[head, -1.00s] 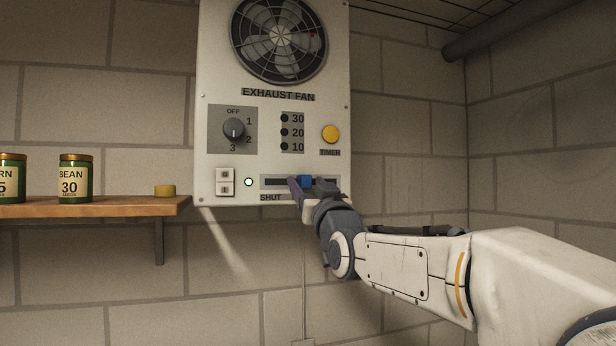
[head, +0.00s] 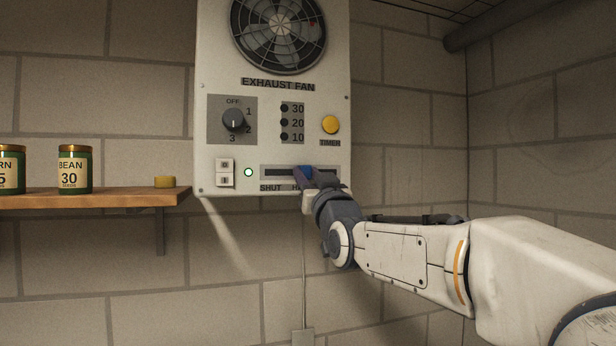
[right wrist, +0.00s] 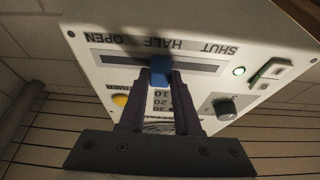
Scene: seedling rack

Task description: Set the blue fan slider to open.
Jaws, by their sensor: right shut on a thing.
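The blue fan slider (head: 305,171) sits in the slot of a horizontal track (head: 276,172) low on the exhaust fan panel. In the right wrist view, which shows the panel upside down, the blue knob (right wrist: 160,66) is by the HALF label, between OPEN and SHUT. My right gripper (right wrist: 161,78) is shut on the knob, with one finger against each side. In the head view the right gripper (head: 306,178) covers part of the track and the OPEN label. My left gripper is not in view.
Above the track are a rotary dial (head: 233,120), timer lamps and a yellow timer button (head: 330,124). A rocker switch (head: 225,172) and a lit green lamp (head: 248,172) are left of it. A wooden shelf (head: 100,198) holds cans at left.

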